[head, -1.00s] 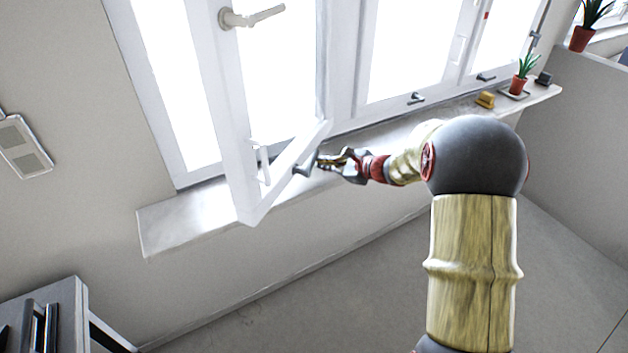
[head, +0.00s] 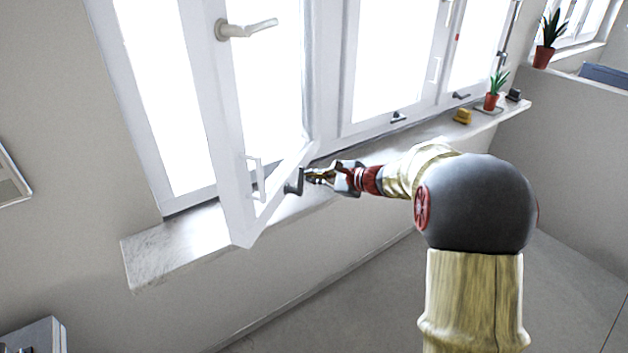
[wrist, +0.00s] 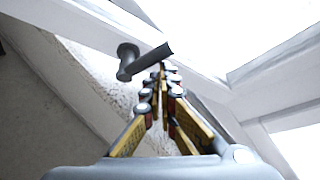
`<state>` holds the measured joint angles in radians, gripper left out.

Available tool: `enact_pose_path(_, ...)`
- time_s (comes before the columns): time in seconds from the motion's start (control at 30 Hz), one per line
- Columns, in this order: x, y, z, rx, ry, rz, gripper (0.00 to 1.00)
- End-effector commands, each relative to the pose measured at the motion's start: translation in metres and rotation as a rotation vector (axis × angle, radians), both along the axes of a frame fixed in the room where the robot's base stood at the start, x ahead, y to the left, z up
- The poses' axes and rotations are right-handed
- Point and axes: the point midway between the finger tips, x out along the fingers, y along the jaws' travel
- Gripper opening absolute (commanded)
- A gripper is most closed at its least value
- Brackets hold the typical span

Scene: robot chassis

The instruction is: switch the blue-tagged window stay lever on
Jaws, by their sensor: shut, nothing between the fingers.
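A dark grey lever (head: 294,182) sits at the lower right corner of the open window sash (head: 240,215), low over the sill. In the wrist view the lever (wrist: 146,61) has a round base and a bar that slants up to the right. My gripper (head: 310,175) is just right of the lever, its fingers pointing left at it. In the wrist view the closed fingertips (wrist: 166,70) are at the bar's free end, touching it or very near; I cannot tell which. Nothing is between the fingers. I see no blue tag on this lever.
The sill (head: 165,250) runs along under the windows. Other dark handles are on the frames, one at the middle window (head: 398,117) and one farther right (head: 461,95). A yellow object (head: 462,116) and a potted plant (head: 492,95) stand on the sill's right part.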

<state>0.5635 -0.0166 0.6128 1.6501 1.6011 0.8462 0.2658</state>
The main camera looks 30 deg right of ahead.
Motion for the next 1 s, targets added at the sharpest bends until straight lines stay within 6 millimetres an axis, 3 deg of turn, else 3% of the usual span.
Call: enact_pose_path(1.0, -0.0053, 0.006, 0.0037, 0.001, 0.0, 0.0, 0.0)
